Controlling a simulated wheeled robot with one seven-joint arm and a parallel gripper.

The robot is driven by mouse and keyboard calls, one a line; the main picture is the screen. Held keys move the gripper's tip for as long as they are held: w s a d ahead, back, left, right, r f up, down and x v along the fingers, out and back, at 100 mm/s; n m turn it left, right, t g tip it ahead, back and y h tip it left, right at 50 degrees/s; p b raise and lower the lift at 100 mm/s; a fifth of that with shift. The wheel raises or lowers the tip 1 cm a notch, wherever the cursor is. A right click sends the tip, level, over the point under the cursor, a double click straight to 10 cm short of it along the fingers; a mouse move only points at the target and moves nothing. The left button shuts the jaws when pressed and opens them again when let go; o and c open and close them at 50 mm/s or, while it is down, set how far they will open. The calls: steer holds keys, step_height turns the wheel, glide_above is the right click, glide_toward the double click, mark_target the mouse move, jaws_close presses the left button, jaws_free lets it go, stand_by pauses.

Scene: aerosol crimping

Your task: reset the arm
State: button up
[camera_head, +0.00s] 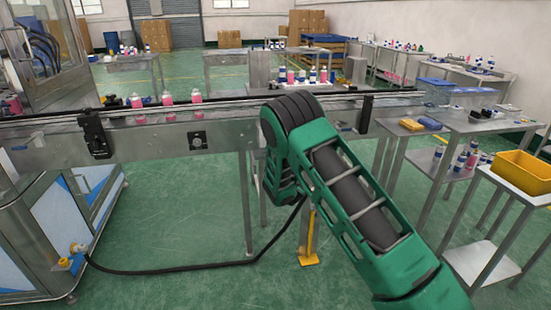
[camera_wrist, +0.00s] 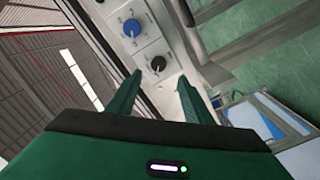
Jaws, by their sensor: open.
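My green arm (camera_head: 345,195) reaches up from the lower right in the head view, its bent joint in front of the conveyor. My gripper is hidden in the head view. In the wrist view, my gripper (camera_wrist: 158,90) shows two dark green fingers spread apart with nothing between them. Beyond the fingertips is a pale machine panel with a blue knob (camera_wrist: 131,28) and a black knob (camera_wrist: 158,64). The fingers appear apart from the knobs, though the distance is hard to judge.
A conveyor (camera_head: 150,135) with pink bottles (camera_head: 167,98) crosses the head view. A machine cabinet (camera_head: 60,225) stands left, with a black hose (camera_head: 190,270) on the floor. A yellow bin (camera_head: 522,175) sits on a table at right. The green floor in front is mostly clear.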

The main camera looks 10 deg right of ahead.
steer(key=s+d+r+m+g+h, duration=0.2)
steer(key=s+d+r+m, duration=0.15)
steer(key=d, duration=0.35)
steer(key=s+d+r+m+g+h, duration=0.2)
steer(key=s+d, duration=0.2)
steer(key=d, duration=0.3)
steer(key=s+d+r+m+g+h, duration=0.2)
steer(key=s+d+r+m, duration=0.1)
steer(key=d, duration=0.5)
steer(key=s+d+r+m+g, duration=0.1)
steer(key=s+d+m+g, duration=0.2)
steer(key=s, duration=0.6)
steer(key=s+d+r+m+g, duration=0.15)
steer(key=s+d, duration=0.25)
steer(key=s, duration=0.5)
steer(key=s+a+m+g+y, duration=0.1)
steer(key=s+a+g+y, duration=0.2)
steer(key=s, duration=1.6)
steer(key=s+a+r+m+g+y, duration=0.1)
steer(key=s+a, duration=0.5)
steer(key=s, duration=1.2)
steer(key=m+g+y, duration=0.1)
steer(key=g+y, duration=0.1)
steer(key=g, duration=0.1)
steer(key=shift+s+r+m, duration=0.15)
steer(key=shift+s+m, duration=0.15)
steer(key=shift+s, duration=0.1)
steer(key=shift+g, duration=0.25)
